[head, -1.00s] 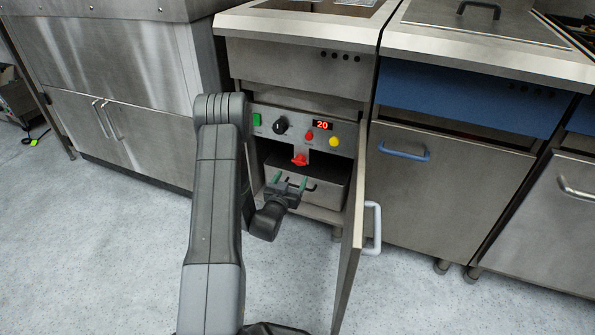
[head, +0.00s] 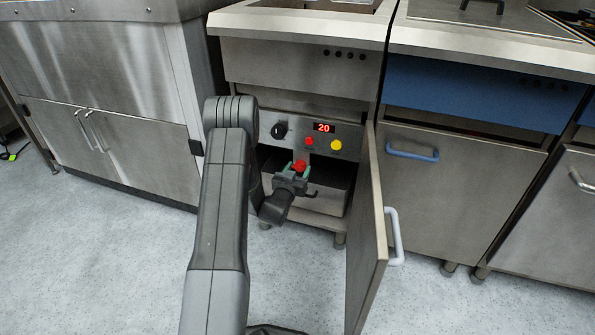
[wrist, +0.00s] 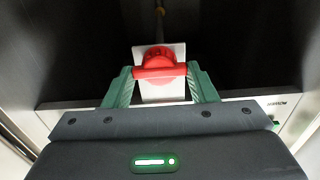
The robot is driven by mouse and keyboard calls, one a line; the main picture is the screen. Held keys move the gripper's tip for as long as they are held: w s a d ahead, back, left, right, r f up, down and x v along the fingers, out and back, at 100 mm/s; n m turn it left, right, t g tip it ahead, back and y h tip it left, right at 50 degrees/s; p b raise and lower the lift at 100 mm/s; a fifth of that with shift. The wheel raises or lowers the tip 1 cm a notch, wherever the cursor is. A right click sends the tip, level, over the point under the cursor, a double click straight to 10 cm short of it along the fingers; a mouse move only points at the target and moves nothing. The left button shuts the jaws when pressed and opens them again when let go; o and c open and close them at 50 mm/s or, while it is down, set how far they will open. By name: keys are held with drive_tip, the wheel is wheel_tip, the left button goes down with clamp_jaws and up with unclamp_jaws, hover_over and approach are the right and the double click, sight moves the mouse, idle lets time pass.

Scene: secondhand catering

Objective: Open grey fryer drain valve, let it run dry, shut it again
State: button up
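The red drain valve handle (head: 299,166) sits below the control panel of the grey fryer (head: 295,62), inside its cabinet. In the wrist view the handle (wrist: 159,68) is a crosswise red bar with a round red hub, in front of a pale plate. My gripper (head: 294,171) is at the handle, its green fingers open on either side of the bar. In the wrist view the fingertips (wrist: 160,72) are very close to the bar's ends; I cannot tell whether they touch. A steel box (head: 330,197) with a dark handle stands below the valve; its inside is hidden.
The fryer's cabinet door (head: 367,235) stands open to the right of my arm, with a pale handle. The panel shows a red 20 on its display (head: 324,128). A blue-fronted unit (head: 470,95) stands right. The floor in front is clear.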

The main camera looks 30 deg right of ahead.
drive_tip(key=shift+m, duration=0.3)
drive_tip(key=m, duration=0.3)
drive_tip(key=shift+s+f+m, duration=0.1)
drive_tip(key=shift+m, duration=0.2)
drive_tip(key=m, duration=0.4)
drive_tip(key=shift+m, duration=0.3)
drive_tip(key=m, duration=0.4)
drive_tip(key=shift+s+f, duration=0.1)
drive_tip(key=shift+f+m, duration=0.1)
drive_tip(key=shift+m, duration=2.1)
drive_tip(key=o, duration=1)
